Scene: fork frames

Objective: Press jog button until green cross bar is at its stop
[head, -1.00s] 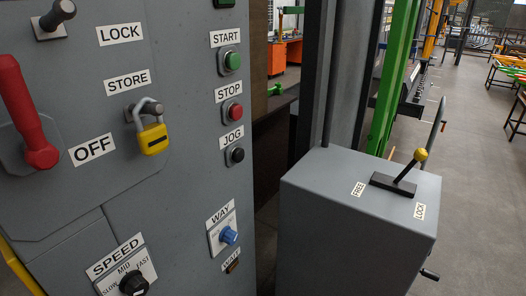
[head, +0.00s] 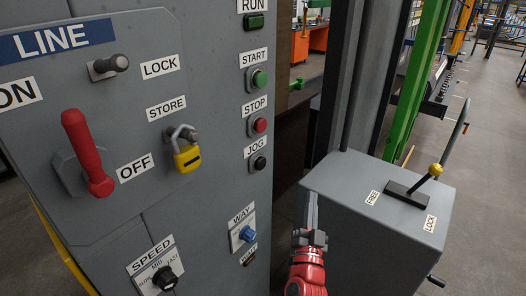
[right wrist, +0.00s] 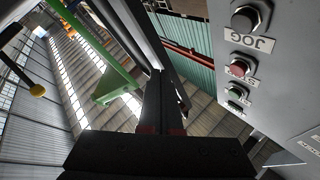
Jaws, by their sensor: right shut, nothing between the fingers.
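The black jog button (head: 259,162) sits below its JOG label on the grey panel. It also shows in the right wrist view (right wrist: 245,18), at the top right. My right gripper (head: 312,198) points up from the bottom of the head view, shut and empty, below and to the right of the button and apart from it. Its dark fingers (right wrist: 162,105) show in the right wrist view. A small green part (head: 297,84) shows in the gap right of the panel; I cannot tell whether it is the cross bar. My left gripper is out of view.
Above JOG are the red STOP button (head: 260,125) and green START button (head: 260,79). The blue WAY knob (head: 247,233) is below. A grey box (head: 370,225) with a yellow-knobbed lever (head: 420,183) stands at right. A yellow padlock (head: 187,158) hangs at STORE.

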